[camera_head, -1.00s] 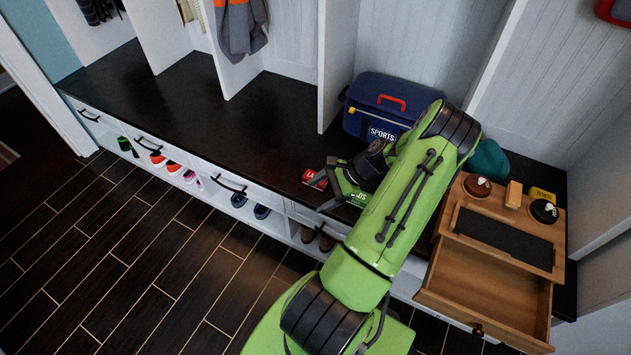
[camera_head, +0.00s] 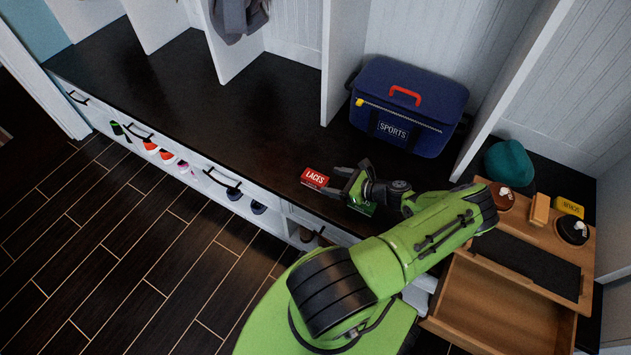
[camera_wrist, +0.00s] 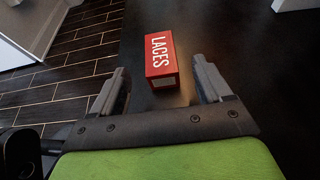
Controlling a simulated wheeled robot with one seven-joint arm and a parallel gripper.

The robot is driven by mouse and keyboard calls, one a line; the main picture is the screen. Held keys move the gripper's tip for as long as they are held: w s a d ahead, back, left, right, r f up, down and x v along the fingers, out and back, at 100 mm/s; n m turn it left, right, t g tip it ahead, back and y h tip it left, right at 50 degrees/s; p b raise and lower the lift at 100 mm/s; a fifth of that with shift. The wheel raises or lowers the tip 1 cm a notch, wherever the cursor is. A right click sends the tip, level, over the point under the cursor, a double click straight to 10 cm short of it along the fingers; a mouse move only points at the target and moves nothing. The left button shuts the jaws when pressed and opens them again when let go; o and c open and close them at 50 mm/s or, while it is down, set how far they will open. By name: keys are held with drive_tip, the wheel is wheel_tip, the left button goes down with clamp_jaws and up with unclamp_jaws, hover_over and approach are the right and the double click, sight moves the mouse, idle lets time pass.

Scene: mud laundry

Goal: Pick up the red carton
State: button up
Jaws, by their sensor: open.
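The red carton (camera_head: 315,178), lettered "LACES", lies on the dark bench top near its front edge. My gripper (camera_head: 342,182) is open just to the right of the carton, its fingers pointing toward it. In the wrist view the red carton (camera_wrist: 161,58) lies ahead, between the lines of the two open fingers of my gripper (camera_wrist: 166,85). Its near end is about level with the fingertips, with gaps on both sides. I cannot tell whether the fingers are at its height.
A green carton (camera_head: 362,208) is partly hidden beneath my gripper. A blue sports bag (camera_head: 408,105) stands behind. A wooden organizer (camera_head: 500,300) with an open drawer and a teal cap (camera_head: 509,163) are at right. The bench (camera_head: 215,115) left of the carton is clear.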

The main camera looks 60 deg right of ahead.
sight(316, 177)
drive_tip(key=b+x, duration=0.2)
drive_tip(key=x, duration=0.6)
drive_tip(key=shift+f, duration=0.1)
drive_tip(key=shift+s, duration=0.1)
drive_tip(key=c, duration=1)
